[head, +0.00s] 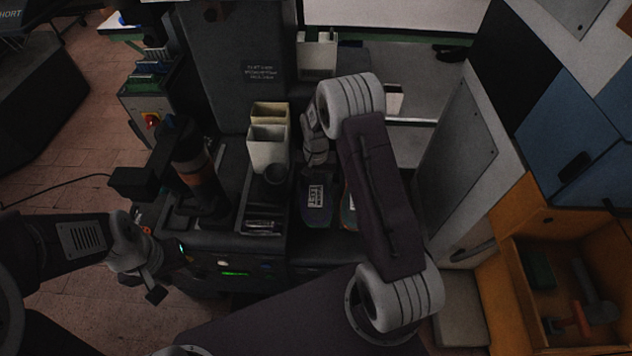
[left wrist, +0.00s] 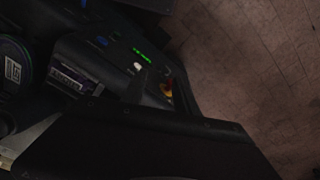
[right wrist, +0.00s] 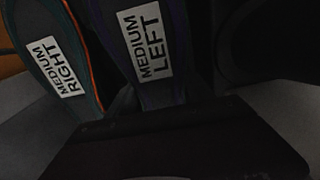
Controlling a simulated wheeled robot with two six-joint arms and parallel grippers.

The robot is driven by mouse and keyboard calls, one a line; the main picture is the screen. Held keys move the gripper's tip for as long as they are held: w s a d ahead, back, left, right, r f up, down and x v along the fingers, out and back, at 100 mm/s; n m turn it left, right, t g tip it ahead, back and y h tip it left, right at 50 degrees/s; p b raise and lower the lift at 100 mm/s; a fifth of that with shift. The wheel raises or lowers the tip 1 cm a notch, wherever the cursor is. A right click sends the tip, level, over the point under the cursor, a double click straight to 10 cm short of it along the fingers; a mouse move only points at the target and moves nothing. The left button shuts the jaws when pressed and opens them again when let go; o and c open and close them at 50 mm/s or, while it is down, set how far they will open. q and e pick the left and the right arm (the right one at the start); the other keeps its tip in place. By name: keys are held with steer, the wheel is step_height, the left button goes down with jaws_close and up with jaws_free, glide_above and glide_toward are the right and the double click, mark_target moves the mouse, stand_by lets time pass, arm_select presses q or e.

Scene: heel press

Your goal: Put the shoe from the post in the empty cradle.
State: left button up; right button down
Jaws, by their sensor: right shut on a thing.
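A dark shoe with a purple edge and a label (head: 317,199), "MEDIUM LEFT" (right wrist: 152,42) in the right wrist view, is on the right of the dark bench. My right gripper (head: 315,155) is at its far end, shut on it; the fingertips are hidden. Whether the shoe touches its support cannot be told. A second shoe (head: 348,208), "MEDIUM RIGHT" (right wrist: 58,68), with a green and orange edge, lies beside it, mostly behind my right arm. I cannot make out an empty cradle.
A dark upright machine part with an orange band (head: 197,172) stands at the bench's left. An open orange drawer (head: 560,250) holds tools at the right.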

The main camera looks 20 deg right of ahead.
steer(key=shift+f, duration=0.3)
steer(key=shift+c, duration=1.5)
jaws_free()
step_height(320, 180, up, 9)
steer(key=shift+r+p, duration=0.1)
steer(key=shift+p, duration=0.55)
steer(key=shift+s, duration=0.1)
